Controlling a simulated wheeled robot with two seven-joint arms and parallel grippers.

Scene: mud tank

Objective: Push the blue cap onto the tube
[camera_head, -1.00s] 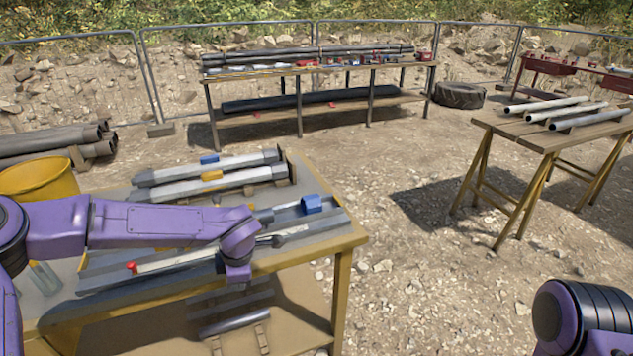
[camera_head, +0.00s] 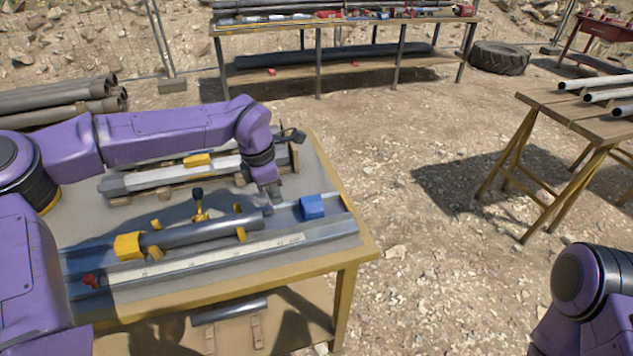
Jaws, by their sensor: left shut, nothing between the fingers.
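The blue cap (camera_head: 312,207) sits in a grey metal channel on the near table, toward its right end. The tube (camera_head: 190,236), a dark grey cylinder, lies in the same channel left of the cap, with a gap between them. My left gripper (camera_head: 271,198) points down over the channel near the tube's right end, left of the cap. Its fingers are shut and empty. I cannot tell whether it touches the tube. My right gripper is out of the frame; only my right arm shows at the lower right.
A yellow block (camera_head: 129,246) stands at the tube's left end. A pale graduated strip (camera_head: 215,252) runs along the front, with a red piece (camera_head: 90,281) at its left. A capped grey bar (camera_head: 150,178) lies behind. Gravel surrounds the table (camera_head: 345,262).

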